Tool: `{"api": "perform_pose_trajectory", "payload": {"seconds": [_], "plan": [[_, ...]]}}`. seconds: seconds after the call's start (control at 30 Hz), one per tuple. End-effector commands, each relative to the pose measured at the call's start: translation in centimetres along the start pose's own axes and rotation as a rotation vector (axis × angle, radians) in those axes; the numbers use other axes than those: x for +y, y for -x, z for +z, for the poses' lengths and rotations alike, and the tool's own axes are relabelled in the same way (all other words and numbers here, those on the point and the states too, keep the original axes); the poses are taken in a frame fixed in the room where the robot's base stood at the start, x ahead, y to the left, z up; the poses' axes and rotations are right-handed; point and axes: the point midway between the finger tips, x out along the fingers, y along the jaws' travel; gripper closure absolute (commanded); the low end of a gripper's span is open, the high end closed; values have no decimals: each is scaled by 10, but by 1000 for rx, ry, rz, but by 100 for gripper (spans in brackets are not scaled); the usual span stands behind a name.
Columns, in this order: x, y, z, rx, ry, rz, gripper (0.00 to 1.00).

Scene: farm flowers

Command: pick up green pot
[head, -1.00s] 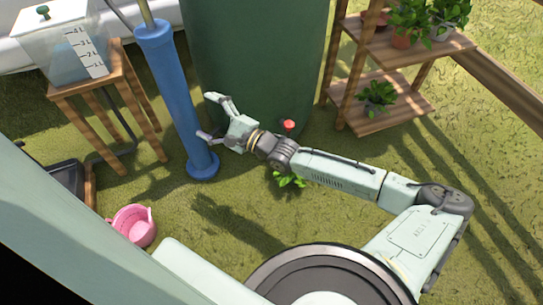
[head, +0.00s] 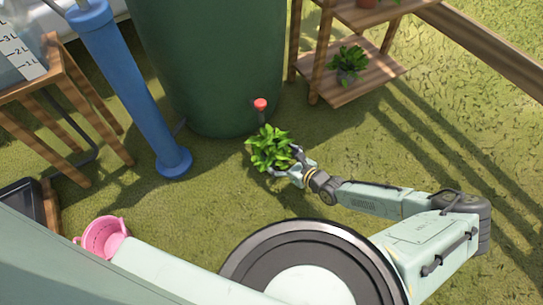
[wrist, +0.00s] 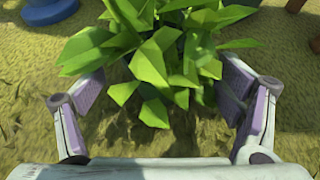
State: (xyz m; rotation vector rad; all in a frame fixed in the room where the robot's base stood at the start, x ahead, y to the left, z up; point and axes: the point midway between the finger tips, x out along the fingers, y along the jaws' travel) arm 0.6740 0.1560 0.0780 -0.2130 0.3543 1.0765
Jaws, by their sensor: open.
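A leafy green plant (head: 268,149) stands on the grass below the red tap in the head view. It fills the upper middle of the wrist view (wrist: 165,60). Its leaves hide the pot beneath, so I cannot tell the pot's colour. My gripper (head: 284,163) is at the plant's right side in the head view. In the wrist view my gripper (wrist: 165,88) is open, with one finger on each side of the leaves. Whether the fingers touch the plant is unclear.
A large dark green barrel (head: 210,60) with a red tap (head: 260,104) stands just behind the plant. A blue pump (head: 130,90) is to the left. A wooden shelf (head: 355,89) is at upper right. A pink bucket (head: 103,238) sits at lower left.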

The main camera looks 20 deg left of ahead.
Motion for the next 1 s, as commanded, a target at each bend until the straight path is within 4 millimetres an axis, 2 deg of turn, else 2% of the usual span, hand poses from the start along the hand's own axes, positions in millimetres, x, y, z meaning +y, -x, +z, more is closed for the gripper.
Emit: {"api": "perform_pose_trajectory", "payload": {"seconds": [0.17, 0.4, 0.63, 1.0], "plan": [[0, -16, 1, -2, 2, 2, 14], [-2, -50, 4, -1, 3, 1, 14], [-2, -52, 5, 0, 3, 1, 14], [-2, -52, 5, -1, 4, 1, 38]]}}
